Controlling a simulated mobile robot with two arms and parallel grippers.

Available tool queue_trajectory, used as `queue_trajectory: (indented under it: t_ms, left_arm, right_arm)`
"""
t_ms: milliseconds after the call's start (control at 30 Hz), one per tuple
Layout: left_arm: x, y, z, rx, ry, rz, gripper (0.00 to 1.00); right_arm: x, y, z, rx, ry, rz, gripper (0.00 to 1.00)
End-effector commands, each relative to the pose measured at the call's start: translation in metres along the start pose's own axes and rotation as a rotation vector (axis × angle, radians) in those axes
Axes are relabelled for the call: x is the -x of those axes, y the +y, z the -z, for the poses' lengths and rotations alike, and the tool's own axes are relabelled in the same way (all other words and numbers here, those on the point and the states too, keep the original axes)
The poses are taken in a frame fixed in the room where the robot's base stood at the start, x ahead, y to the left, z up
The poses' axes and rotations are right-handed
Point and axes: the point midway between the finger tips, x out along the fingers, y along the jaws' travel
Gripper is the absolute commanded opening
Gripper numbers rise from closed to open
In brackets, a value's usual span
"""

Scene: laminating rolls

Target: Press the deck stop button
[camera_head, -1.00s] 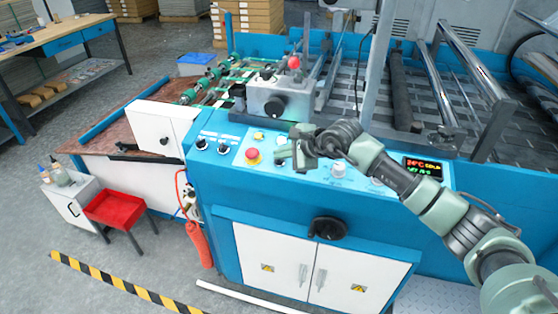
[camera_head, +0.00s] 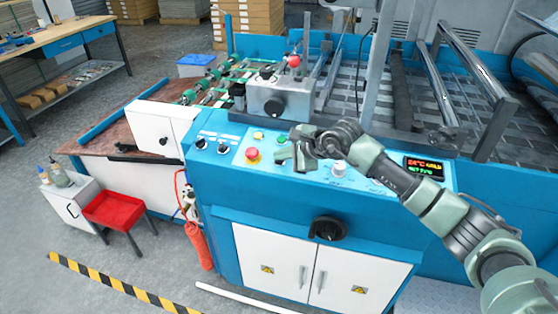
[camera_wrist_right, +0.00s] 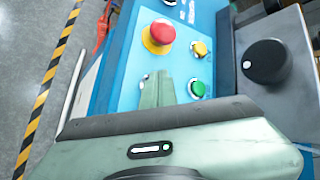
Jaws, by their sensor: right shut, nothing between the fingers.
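The control panel (camera_head: 225,158) is the sloped blue top of the machine's front. A red mushroom button on a yellow base (camera_head: 252,155) sits on it, and this red button also shows in the right wrist view (camera_wrist_right: 160,33). A yellow button (camera_wrist_right: 200,49) and a green button (camera_wrist_right: 197,88) sit beside it. Which one is the deck stop button I cannot read from labels. My right gripper (camera_head: 280,158) is shut and empty over the panel, just right of the red button and apart from it. In the right wrist view its fingers (camera_wrist_right: 157,90) point toward the red button. My left gripper is out of view.
A grey box with a black knob (camera_head: 277,103) and a red ball stands behind the panel. A display (camera_head: 424,168) and white knobs (camera_head: 338,170) lie to the right. A black handwheel (camera_head: 328,228) sticks out below. A red stool (camera_head: 114,209) stands at left.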

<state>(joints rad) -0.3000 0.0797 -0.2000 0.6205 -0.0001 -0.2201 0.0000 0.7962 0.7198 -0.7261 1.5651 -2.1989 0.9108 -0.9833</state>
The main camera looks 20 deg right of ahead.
Motion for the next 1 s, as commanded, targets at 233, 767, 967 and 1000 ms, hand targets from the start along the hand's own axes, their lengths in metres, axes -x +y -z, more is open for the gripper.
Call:
queue_trajectory:
  t_ms: [233,767,967,1000]
  left_arm:
    - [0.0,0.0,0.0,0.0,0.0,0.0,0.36]
    - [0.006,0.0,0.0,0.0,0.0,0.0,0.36]
    - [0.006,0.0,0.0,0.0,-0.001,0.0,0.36]
    - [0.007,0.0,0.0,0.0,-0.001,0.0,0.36]
  right_arm:
    - [0.0,0.001,0.001,0.0,0.001,-0.002,0.0]
    - [0.012,-0.008,-0.008,0.0,0.001,-0.001,0.0]
    - [0.012,-0.008,-0.008,0.0,0.001,-0.001,0.0]
    - [0.012,-0.009,-0.009,0.0,0.001,-0.001,0.0]
